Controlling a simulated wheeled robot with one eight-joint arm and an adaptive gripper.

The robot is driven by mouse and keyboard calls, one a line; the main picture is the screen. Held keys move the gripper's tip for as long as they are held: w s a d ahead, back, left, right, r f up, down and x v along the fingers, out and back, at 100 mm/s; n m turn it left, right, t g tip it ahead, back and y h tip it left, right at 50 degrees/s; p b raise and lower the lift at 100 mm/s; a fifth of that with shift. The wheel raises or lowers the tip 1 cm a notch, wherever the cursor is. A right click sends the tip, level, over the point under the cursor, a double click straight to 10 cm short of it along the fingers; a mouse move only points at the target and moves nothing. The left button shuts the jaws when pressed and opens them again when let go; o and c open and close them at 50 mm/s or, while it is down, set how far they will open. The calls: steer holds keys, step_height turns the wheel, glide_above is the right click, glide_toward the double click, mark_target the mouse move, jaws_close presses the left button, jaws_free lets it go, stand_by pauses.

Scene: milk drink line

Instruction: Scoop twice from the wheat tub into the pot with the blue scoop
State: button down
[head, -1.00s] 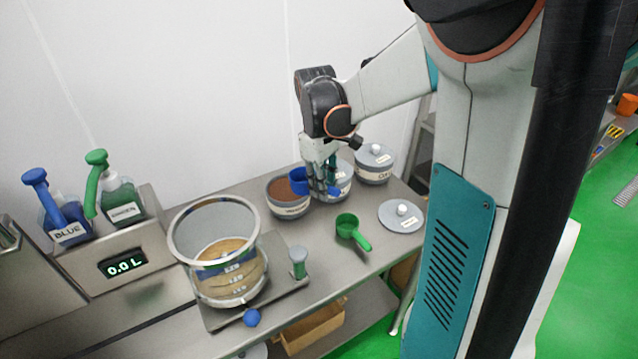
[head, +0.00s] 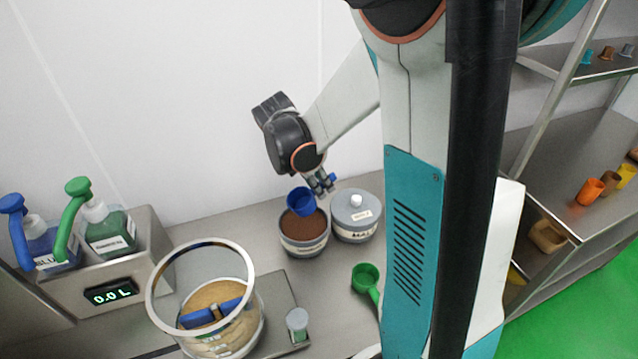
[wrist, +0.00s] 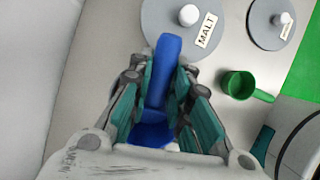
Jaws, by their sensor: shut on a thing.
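My gripper (head: 320,183) is shut on the handle of the blue scoop (head: 299,201); the wrist view shows the handle (wrist: 164,75) between the fingers. The scoop's cup is at the back of an open grey tub (head: 304,250) of brown contents. I cannot tell whether it touches them or holds any. The tub's label is too small to read surely. The pot (head: 247,268), clear with a broad metallic rim, stands at front left. Tan material and a blue part show inside it.
A lidded malt tub (head: 356,222) stands right of the open tub. A green scoop (head: 366,277) lies on the bench in front. Blue and green pump bottles (head: 108,232) stand at left. A wall is close behind.

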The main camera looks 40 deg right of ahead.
mark_target(312, 192)
step_height(312, 192, down, 8)
steer(key=a+h+b, duration=0.2)
steer(key=h+b, duration=0.1)
steer(key=b, duration=0.5)
steer(key=shift+w+a+g, duration=0.15)
steer(key=shift+g, duration=0.15)
stand_by(0.8)
steer(key=shift+f, duration=0.1)
stand_by(0.8)
steer(key=shift+r+p, duration=1.95)
steer(key=shift+r, duration=0.95)
step_height(312, 192, up, 3)
steer(key=y+p, duration=0.4)
steer(key=p, duration=0.1)
steer(key=shift+f, duration=0.1)
steer(key=shift+r+t+y+p, duration=0.5)
steer(key=shift+r+y+p, duration=0.2)
steer(key=shift+y+p, duration=0.35)
steer(key=shift+r+y, duration=0.3)
steer(key=shift+y, duration=0.45)
